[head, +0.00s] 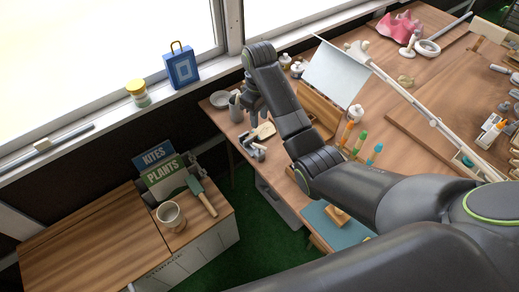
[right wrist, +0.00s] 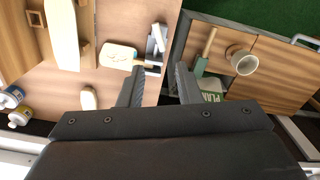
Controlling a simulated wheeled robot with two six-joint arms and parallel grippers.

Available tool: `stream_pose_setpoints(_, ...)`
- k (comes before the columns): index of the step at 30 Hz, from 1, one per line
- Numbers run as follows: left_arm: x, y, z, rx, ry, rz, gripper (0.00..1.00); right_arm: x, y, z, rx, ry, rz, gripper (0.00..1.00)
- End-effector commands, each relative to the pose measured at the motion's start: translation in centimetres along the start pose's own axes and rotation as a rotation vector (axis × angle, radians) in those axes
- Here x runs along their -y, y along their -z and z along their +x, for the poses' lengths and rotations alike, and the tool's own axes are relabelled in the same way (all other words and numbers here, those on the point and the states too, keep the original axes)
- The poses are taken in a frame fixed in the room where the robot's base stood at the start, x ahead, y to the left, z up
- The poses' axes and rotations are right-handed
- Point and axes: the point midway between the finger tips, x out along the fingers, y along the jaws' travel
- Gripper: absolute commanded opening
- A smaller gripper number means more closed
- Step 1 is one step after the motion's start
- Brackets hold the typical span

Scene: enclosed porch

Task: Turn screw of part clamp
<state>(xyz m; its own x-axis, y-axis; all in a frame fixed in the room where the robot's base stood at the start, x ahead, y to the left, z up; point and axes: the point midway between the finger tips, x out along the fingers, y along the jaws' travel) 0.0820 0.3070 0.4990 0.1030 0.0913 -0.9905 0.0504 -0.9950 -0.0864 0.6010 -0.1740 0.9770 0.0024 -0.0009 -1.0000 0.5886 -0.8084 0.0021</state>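A small grey clamp (head: 251,148) sits at the left edge of the workbench, by a pale wooden piece (head: 265,131). In the right wrist view the clamp (right wrist: 157,40) shows at the bench edge, its lower parts close to the wooden piece (right wrist: 118,55). Its screw is too small to make out clearly. My right gripper (head: 258,115) points down just above and behind the clamp. In the right wrist view my right gripper (right wrist: 160,72) is open and empty, its fingers apart, with the clamp beyond the gap. My left gripper is not in view.
A low wooden cabinet (head: 85,240) with a cup (head: 171,216), a trowel (head: 202,196) and seed signs (head: 163,172) stands left of the bench. Green floor (head: 262,215) lies between.

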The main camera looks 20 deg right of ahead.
Motion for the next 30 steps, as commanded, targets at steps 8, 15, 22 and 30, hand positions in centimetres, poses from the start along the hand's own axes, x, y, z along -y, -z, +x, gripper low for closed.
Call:
stream_pose_setpoints(8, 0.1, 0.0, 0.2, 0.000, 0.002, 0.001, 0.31, 0.1, -0.1, 5.7, 0.004, 0.004, 0.001, 0.31)
stream_pose_setpoints(15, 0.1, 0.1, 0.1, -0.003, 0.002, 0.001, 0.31, 0.1, -0.1, 10.9, 0.004, 0.002, 0.000, 0.31)
stream_pose_setpoints(22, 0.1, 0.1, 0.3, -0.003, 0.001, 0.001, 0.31, 0.0, 0.0, 14.0, 0.001, 0.001, 0.000, 0.31)
stream_pose_setpoints(30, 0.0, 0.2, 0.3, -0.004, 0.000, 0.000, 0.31, 0.0, 0.0, 15.1, 0.000, 0.000, 0.000, 0.31)
